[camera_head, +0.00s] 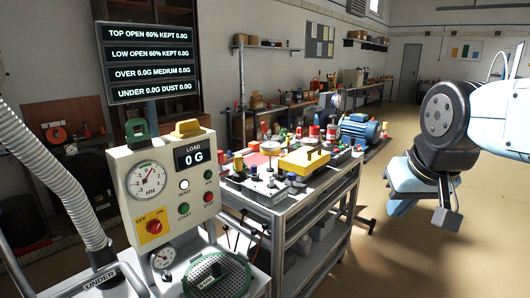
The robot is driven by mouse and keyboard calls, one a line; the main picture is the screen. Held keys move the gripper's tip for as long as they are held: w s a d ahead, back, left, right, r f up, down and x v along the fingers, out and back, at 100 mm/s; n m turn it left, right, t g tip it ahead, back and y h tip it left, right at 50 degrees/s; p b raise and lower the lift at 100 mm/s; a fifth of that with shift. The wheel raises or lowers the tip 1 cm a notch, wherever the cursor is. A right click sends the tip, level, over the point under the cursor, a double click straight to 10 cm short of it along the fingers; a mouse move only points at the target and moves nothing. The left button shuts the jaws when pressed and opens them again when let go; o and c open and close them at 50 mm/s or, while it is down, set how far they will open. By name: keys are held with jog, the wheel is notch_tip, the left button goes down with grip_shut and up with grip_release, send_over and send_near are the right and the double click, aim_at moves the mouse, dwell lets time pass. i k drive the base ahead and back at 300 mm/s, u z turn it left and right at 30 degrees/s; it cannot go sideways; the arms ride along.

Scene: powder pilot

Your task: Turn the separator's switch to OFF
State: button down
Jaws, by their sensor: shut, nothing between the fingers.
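The separator's switch (154,227) is a red knob on a yellow plate marked OFF at left and ON at right. It sits low on the left of the cream control panel (198,226). The knob's exact pointing is too small to tell. My gripper (447,217) hangs at the right, shut and empty, far from the switch. Nothing hides the switch.
A dial (147,180), a load display (195,156), a green start button (183,209) and a red button (208,196) surround the switch. A ribbed hose (45,170) stands at left. A cluttered cart (285,205) lies between panel and gripper.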

aim_at(155, 227)
jog(key=z, duration=1.25)
jog(key=i, duration=0.05)
jog(key=u, duration=2.65)
